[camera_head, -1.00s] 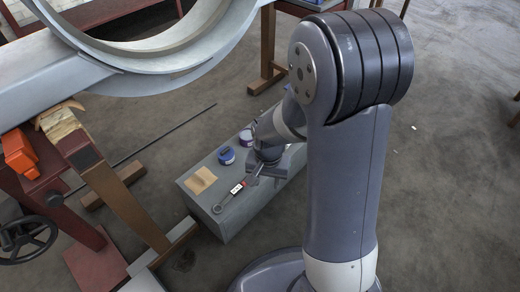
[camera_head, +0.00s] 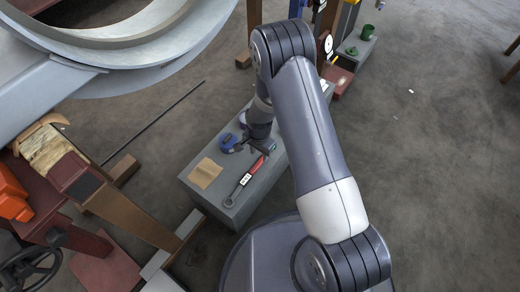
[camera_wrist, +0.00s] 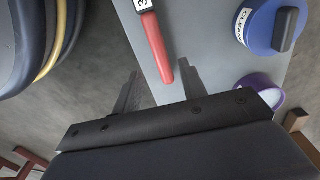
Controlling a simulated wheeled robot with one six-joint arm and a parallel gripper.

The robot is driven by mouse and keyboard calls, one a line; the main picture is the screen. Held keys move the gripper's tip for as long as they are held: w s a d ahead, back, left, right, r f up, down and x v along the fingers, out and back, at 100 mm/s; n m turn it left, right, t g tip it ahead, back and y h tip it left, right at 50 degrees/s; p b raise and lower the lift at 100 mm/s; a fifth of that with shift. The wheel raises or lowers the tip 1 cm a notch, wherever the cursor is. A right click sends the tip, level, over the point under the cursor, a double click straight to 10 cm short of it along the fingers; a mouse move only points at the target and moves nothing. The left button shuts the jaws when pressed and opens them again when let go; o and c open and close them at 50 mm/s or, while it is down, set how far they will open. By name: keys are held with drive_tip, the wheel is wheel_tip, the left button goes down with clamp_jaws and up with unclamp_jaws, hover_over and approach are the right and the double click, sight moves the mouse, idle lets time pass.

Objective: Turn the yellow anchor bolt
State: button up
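A wrench with a red handle (camera_head: 246,179) and a white label with black marks lies on a grey box (camera_head: 228,211). Its red handle (camera_wrist: 155,42) also shows in the wrist view. My gripper (camera_head: 262,149) is over the handle end of the wrench. In the wrist view my gripper (camera_wrist: 159,88) is open, with the handle end between its fingers and a gap on each side. I cannot tell how high the fingers are above the box. I cannot make out a yellow anchor bolt in either view.
A blue tin (camera_wrist: 272,24) and a purple-rimmed pot (camera_wrist: 263,88) stand beside the wrench. A tan sheet (camera_head: 205,173) lies on the box. A large grey ring (camera_head: 120,50) is at upper left. A dark rod (camera_head: 150,122) lies on the floor. Open floor is at right.

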sight(259, 162)
wheel_tip(259, 162, down, 7)
drive_tip(key=b, duration=0.4)
drive_tip(key=shift+f+b, duration=0.15)
drive_tip(key=shift+b, duration=0.25)
clamp_jaws()
idle(0.4)
drive_tip(key=shift+r+p, duration=1.75)
drive_tip(key=shift+r, duration=1.3)
